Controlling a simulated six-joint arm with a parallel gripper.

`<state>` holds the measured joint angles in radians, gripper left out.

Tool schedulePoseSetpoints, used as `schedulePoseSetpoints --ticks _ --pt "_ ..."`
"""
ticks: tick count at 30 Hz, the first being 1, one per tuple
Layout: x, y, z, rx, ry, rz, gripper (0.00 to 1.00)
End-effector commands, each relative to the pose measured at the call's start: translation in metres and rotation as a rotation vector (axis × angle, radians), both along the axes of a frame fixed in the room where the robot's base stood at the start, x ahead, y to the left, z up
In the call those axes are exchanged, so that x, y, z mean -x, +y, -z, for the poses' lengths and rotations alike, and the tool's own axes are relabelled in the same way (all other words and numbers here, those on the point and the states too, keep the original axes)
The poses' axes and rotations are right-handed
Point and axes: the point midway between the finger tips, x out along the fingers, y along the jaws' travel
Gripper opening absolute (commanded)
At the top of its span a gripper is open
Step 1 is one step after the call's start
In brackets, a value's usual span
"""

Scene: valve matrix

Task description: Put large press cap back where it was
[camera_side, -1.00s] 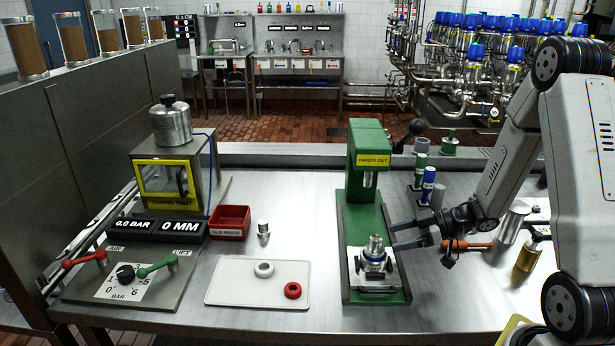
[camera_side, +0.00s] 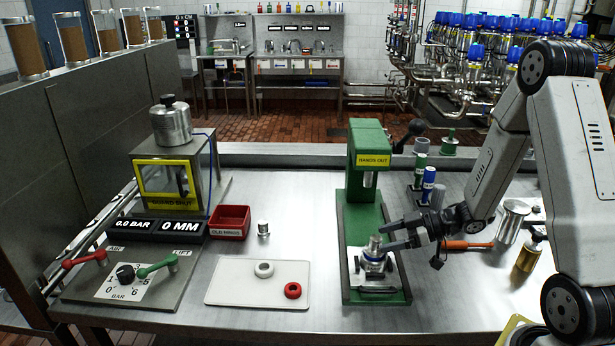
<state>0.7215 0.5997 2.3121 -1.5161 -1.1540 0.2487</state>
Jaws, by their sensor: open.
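A metallic stepped piece with a cap-like top (camera_side: 374,243) and a bluish band stands upright on the plate of the green press (camera_side: 352,225), below its ram. This may be the large press cap, but I cannot tell for sure. My gripper (camera_side: 384,238) is open, coming in level from the right. Its fingertips are right beside the upper part of the piece. I cannot tell whether they touch it. Green, blue and grey cylinders (camera_side: 428,186) stand right of the press, behind my gripper.
A white mat (camera_side: 230,287) with a white ring (camera_side: 264,269) and a red ring (camera_side: 292,290) lies left of the press. A small metal cylinder (camera_side: 263,229) and a red bin (camera_side: 230,220) stand behind it. An orange-handled tool (camera_side: 466,245) lies at right.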

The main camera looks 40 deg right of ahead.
Motion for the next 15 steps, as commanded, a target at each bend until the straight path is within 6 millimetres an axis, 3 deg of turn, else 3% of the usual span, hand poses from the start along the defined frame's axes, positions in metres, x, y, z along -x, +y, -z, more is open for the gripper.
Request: schedulePoseSetpoints --ticks 15 --pt "-0.030 0.028 0.018 0.000 0.000 -0.003 0.81"
